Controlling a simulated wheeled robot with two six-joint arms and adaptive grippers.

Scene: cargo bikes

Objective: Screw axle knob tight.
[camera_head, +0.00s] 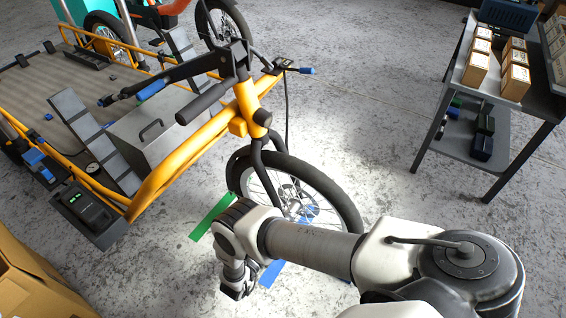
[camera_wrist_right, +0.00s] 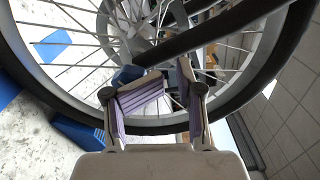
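The blue axle knob (camera_wrist_right: 127,74) shows in the right wrist view at the lower end of the dark fork leg (camera_wrist_right: 190,38), in front of the spokes. My right gripper (camera_wrist_right: 173,80) is close to it, with a narrow gap between its striped purple finger pads. The left finger overlaps the view of the knob, and I cannot tell whether they touch. Nothing shows between the pads. In the head view my right arm crosses in front of the lower front wheel (camera_head: 345,205) and its fingers are hidden. My left gripper is not in view.
The yellow cargo bike (camera_head: 205,140) stands at upper left with a grey box (camera_head: 150,140) on its bed. A grey cart (camera_head: 495,95) with small boxes stands at upper right. A cardboard box (camera_head: 35,290) is at lower left. The floor between wheel and cart is clear.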

